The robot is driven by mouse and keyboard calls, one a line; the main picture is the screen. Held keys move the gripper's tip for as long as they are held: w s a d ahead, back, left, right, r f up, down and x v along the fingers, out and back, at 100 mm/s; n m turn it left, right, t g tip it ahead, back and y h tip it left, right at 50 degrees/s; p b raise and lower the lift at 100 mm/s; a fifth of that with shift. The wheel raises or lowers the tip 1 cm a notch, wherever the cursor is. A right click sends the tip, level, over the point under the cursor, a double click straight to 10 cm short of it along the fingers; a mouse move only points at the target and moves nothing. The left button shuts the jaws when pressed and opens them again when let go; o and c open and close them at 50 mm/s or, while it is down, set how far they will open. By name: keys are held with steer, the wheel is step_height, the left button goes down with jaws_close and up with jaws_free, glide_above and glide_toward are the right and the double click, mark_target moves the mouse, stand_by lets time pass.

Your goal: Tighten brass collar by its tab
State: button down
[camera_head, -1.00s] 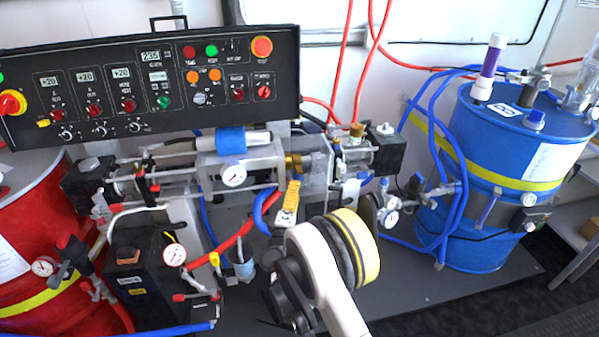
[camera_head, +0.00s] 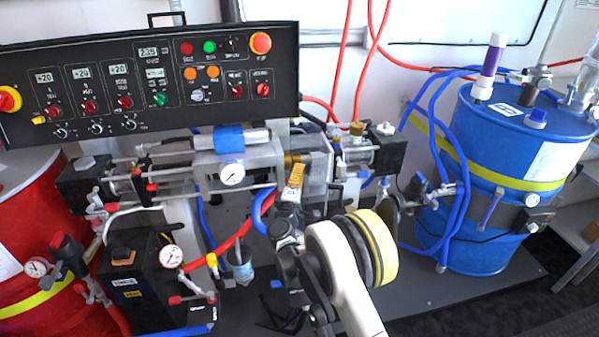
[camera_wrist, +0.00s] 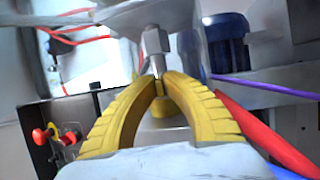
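The brass collar (camera_head: 291,160) is a small gold-coloured fitting on the middle of the pump assembly, left of a grey block. My gripper (camera_head: 297,166) has yellow ribbed fingers and reaches up to the collar from below and in front. In the wrist view, the fingertips (camera_wrist: 159,78) nearly meet around a small brass-coloured piece, which looks like the collar's tab (camera_wrist: 159,87). The fingers hide most of it, and the exact contact is hard to see. A grey metal rod with a block (camera_wrist: 154,42) stands just beyond the fingertips.
A black control panel (camera_head: 130,85) hangs above the pump. A pressure gauge (camera_head: 232,174) is left of the collar. A red hose (camera_head: 227,245) and blue hoses pass close to my gripper. A red drum (camera_head: 35,215) stands left, a blue drum (camera_head: 480,160) right.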

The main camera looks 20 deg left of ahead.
steer(key=shift+f+m+t, duration=0.3)
steer(key=shift+t, duration=0.4)
steer(key=c, duration=1.5)
jaws_free()
steer(key=shift+c, duration=0.2)
